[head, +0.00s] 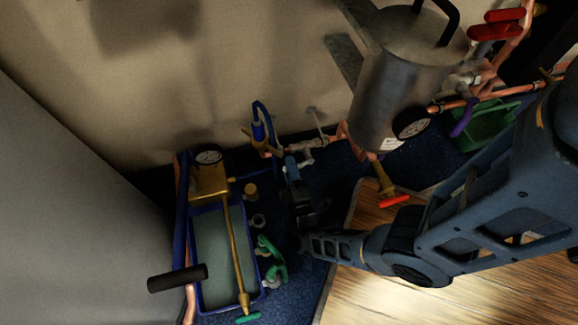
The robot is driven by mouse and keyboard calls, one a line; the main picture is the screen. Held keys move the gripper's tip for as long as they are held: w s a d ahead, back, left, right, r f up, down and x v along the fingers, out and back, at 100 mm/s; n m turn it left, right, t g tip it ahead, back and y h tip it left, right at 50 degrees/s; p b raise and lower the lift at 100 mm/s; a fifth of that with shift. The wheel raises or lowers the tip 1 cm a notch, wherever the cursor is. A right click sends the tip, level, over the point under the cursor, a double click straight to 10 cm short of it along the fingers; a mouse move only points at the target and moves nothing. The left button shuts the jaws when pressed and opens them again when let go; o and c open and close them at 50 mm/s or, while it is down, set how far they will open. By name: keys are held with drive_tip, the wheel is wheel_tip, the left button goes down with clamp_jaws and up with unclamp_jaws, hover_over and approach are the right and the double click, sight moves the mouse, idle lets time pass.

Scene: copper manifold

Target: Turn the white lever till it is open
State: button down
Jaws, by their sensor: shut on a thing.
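My gripper (291,164) reaches in from the lower right, its fingers at the pale metal valve fitting (310,144) on the copper pipe along the wall. It is shut on what seems to be the white lever, which is mostly hidden by the fingers, so its exact angle cannot be told. A thin pale rod with a round end (317,123) rises from near the same fitting.
A grey tank (403,75) with a gauge hangs to the right. A red-handled valve (394,201) is below it. Left stands a blue-rimmed basin (199,285) with brass pump, black grip (177,278) and green-handled parts (271,257). A green crate (490,125) is at right.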

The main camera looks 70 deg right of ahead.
drive_tip(key=shift+a+f+n+t+b, duration=0.1)
drive_tip(key=shift+f+n+t+b, duration=0.4)
drive_tip(key=shift+n, duration=0.8)
drive_tip(key=shift+f, duration=0.2)
drive_tip(key=c, duration=1.1)
unclamp_jaws()
